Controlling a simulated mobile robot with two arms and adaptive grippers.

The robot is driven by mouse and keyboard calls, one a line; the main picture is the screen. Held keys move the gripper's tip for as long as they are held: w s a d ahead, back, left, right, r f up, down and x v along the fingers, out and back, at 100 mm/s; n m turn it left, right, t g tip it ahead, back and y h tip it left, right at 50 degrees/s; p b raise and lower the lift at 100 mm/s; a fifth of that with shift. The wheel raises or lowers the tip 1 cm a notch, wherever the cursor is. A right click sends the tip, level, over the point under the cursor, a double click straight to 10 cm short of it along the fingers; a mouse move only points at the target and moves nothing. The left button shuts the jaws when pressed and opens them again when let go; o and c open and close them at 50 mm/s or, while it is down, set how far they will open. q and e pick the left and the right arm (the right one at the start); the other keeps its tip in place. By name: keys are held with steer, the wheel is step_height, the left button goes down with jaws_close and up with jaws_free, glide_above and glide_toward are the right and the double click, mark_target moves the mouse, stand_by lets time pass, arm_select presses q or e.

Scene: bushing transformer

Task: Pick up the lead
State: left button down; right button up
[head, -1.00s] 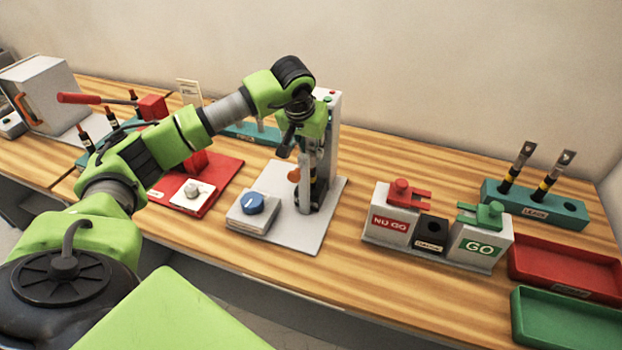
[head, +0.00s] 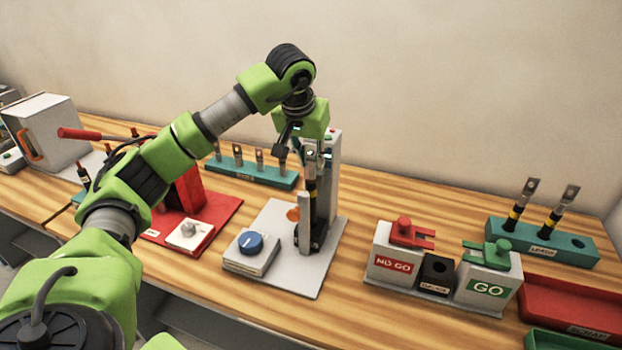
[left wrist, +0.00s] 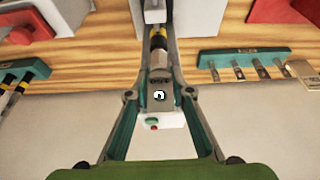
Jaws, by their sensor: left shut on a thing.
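The lead (head: 311,188) stands upright in the grey fixture on its plate, with a silver lug on top, a dark body and a yellow band. In the left wrist view the lead's flat lug (left wrist: 159,96) with its hole faces the camera. My left gripper (head: 312,150) comes down from above and is shut on the lead, with one finger on each side of it, as the left wrist view (left wrist: 158,45) also shows. The lead's lower end is hidden in the fixture. My right gripper is not in view.
A blue knob box (head: 250,250) stands on the fixture plate (head: 285,280). To the right are the NO GO and GO gauge (head: 395,270), a teal rack (head: 575,250) with two leads, and a red tray (head: 570,310). A teal rack with lugs (head: 250,172) is behind.

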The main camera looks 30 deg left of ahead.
arm_select(q)
step_height(320, 180, up, 30)
steer(key=p, duration=0.9)
steer(key=shift+r+p, duration=0.25)
steer(key=shift+p, duration=0.1)
stand_by(0.5)
stand_by(0.5)
